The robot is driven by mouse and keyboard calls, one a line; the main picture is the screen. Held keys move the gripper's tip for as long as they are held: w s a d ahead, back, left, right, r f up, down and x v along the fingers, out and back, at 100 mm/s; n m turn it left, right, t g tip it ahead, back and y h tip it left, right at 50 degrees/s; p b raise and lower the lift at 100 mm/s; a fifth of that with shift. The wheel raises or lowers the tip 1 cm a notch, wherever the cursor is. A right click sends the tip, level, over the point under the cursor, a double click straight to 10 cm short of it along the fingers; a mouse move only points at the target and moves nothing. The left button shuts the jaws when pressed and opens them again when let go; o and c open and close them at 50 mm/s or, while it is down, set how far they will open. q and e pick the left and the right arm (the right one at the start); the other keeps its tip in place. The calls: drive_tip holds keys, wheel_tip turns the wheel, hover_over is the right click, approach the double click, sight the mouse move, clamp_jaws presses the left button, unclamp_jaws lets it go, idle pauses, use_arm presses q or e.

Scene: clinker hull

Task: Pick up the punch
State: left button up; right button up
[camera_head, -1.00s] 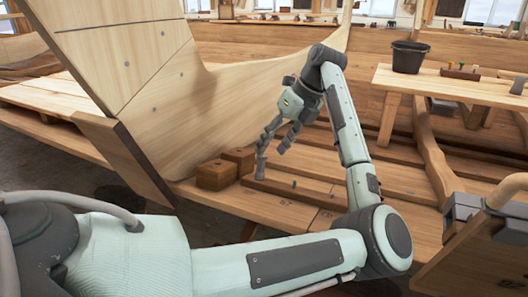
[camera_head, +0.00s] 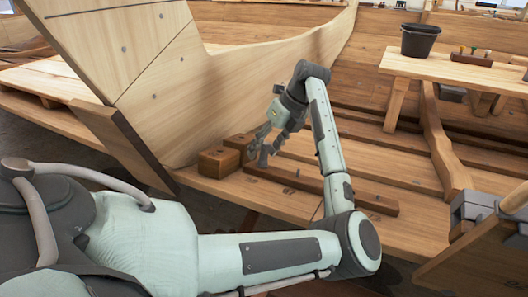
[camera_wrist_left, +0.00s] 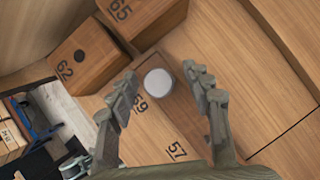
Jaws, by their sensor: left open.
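A round, pale grey end (camera_wrist_left: 158,82), which looks like the top of the punch seen from above, shows in the left wrist view over the numbered planking. Its length is hidden beneath it. My left gripper (camera_wrist_left: 160,92) is open, with one finger on each side of this end and gaps to both. In the head view my left gripper (camera_head: 258,156) points down beside the wooden blocks, and I cannot make out the punch there.
Two wooden blocks (camera_head: 216,163) stand just left of the gripper; one is marked 62 (camera_wrist_left: 88,58). A dark wooden bar (camera_head: 345,192) lies to the right. A bench (camera_head: 440,72) with a bucket (camera_head: 419,40) stands further back. The hull planking rises behind.

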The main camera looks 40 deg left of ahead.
use_arm(q)
clamp_jaws()
drive_tip(key=shift+r, duration=0.1)
idle(0.5)
